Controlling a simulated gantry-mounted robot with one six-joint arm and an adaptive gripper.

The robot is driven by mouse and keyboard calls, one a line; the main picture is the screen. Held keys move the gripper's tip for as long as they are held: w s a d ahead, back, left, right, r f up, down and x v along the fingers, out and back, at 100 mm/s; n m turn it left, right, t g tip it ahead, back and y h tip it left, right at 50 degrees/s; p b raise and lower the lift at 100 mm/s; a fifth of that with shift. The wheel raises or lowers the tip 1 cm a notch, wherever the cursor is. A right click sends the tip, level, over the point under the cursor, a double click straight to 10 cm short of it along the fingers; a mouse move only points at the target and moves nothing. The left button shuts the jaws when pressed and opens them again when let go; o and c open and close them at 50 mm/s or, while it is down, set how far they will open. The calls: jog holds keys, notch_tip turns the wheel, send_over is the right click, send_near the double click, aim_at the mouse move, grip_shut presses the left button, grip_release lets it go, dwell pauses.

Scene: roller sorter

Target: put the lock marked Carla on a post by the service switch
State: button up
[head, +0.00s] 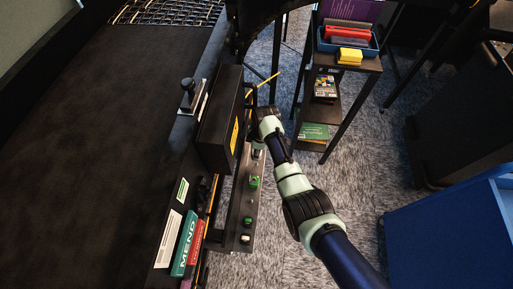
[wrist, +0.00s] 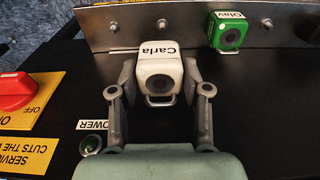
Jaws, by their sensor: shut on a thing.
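The white lock marked Carla (wrist: 160,75) is between the fingers of my gripper (wrist: 158,95) in the wrist view. My gripper is shut on it. I cannot tell whether the lock is on a post or in front of the rail. The red service switch (wrist: 14,92) is at the left. In the head view my gripper (head: 258,113) is beside the black box (head: 218,120), its fingers hard to see.
A green lock marked Olav (wrist: 229,33) is on the rail to the right. A green power light (wrist: 90,145) is on the panel. A shelf (head: 352,64) stands beyond my arm.

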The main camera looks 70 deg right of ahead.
aim_at(256, 163)
jog(key=shift+s+a+f+b, duration=0.15)
jog(key=shift+a+f+b, duration=0.1)
jog(key=shift+f+b, duration=1.95)
jog(key=shift+b, duration=0.05)
jog(key=shift+f, duration=0.2)
jog(key=shift+f+b, duration=1.1)
jog(key=shift+f, duration=0.25)
jog(key=shift+f, duration=0.2)
jog(key=o, duration=1.3)
jog(key=r, duration=0.4)
jog(key=s+r, duration=0.1)
jog(key=r, duration=0.7)
jog(key=shift+s+d, duration=0.2)
jog(key=shift+d, duration=0.05)
